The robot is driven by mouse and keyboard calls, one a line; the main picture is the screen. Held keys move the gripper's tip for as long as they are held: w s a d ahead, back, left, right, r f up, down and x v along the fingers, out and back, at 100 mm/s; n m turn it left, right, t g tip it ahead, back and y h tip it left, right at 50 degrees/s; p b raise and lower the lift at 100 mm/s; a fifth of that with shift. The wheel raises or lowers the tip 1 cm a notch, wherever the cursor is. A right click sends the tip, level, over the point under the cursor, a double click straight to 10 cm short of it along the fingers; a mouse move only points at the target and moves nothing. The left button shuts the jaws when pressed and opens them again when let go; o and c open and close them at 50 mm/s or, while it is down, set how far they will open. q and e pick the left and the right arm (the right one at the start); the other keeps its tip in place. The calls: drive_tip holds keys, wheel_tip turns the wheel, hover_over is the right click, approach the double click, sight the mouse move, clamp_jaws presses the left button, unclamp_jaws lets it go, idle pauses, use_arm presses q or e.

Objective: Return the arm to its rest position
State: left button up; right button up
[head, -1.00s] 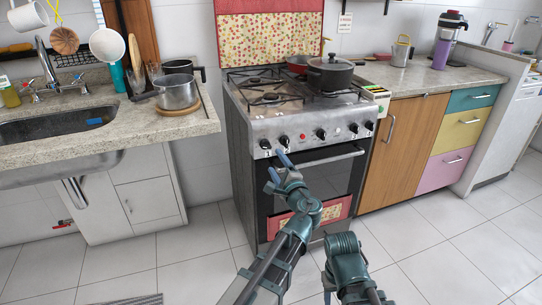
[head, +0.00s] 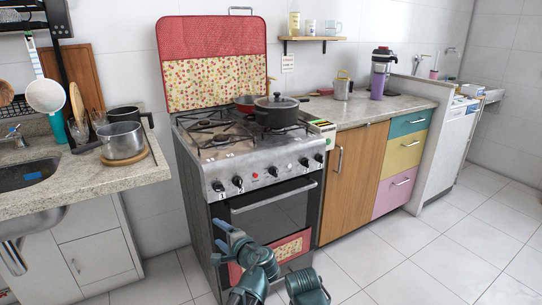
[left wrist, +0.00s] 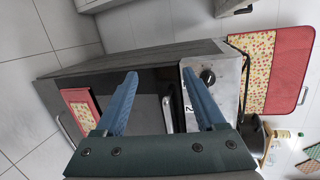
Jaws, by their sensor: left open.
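My left gripper (head: 221,235) is open and empty, its blue fingers held in front of the stove's oven door. In the left wrist view its two fingers (left wrist: 159,75) are spread apart with nothing between them. The stove (head: 265,205) has a steel knob panel and a dark oven door, and a red patterned cloth (head: 292,246) hangs low on its front. Part of my right arm (head: 307,287) shows at the bottom edge of the head view. My right gripper is out of the picture.
A lidded black pot (head: 277,112) stands on the stove. A steel pot (head: 122,141) is on the left counter (head: 85,188) beside the sink (head: 25,174). Wooden and coloured cabinet doors (head: 352,185) are to the right. The tiled floor (head: 440,255) at right is clear.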

use_arm(q)
drive_tip(key=s+a+f+n+g+h, duration=0.1)
drive_tip(key=s+f+n+g+h, duration=0.7)
drive_tip(key=s+f, duration=0.55)
drive_tip(key=s+d+f+g+h, duration=0.1)
drive_tip(key=s+d+g, duration=0.1)
drive_tip(key=s+d, duration=0.35)
drive_tip(key=s+d+f+g, duration=0.1)
drive_tip(key=s+d+f, duration=0.1)
drive_tip(key=d, duration=0.6)
wheel_tip(320, 180, up, 32)
drive_tip(key=d+m+p, duration=0.1)
drive_tip(key=p, duration=3)
drive_tip(key=shift+f, duration=0.15)
